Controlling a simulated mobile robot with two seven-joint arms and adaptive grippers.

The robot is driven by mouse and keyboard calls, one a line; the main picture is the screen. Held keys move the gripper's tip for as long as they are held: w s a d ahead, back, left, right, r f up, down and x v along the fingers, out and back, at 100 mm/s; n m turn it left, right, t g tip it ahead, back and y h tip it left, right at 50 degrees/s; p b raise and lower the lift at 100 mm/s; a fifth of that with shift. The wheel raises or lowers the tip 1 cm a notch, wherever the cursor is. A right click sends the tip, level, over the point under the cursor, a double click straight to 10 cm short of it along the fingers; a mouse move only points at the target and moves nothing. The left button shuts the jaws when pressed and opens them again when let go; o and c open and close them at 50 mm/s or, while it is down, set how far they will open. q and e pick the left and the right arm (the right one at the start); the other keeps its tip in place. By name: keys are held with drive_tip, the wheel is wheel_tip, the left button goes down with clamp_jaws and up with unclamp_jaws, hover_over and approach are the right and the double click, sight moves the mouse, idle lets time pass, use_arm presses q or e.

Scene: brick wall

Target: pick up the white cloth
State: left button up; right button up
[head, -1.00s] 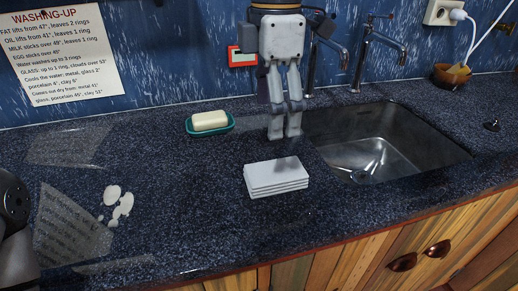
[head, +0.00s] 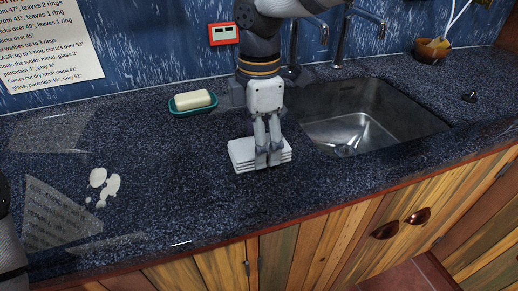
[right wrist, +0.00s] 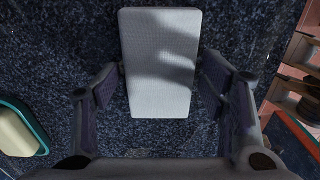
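The white cloth (head: 243,152) is a folded stack lying flat on the dark speckled counter, left of the sink. My right gripper (head: 268,159) points down at its right part in the head view, hiding some of it. In the right wrist view the cloth (right wrist: 160,70) lies between the two spread fingers of the right gripper (right wrist: 160,85), with a gap on each side. That gripper is open; whether its tips touch the counter I cannot tell. My left gripper is out of view; only part of my left arm shows at the left edge.
A soap bar (head: 194,99) in a teal dish (head: 194,110) sits behind and left of the cloth. The sink (head: 390,118) opens to the right. White spots (head: 104,184) mark the counter at left. The counter's front edge is close; free counter lies left of the cloth.

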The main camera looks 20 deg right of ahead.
drive_tip(key=c, duration=0.5)
drive_tip(key=shift+r, duration=0.1)
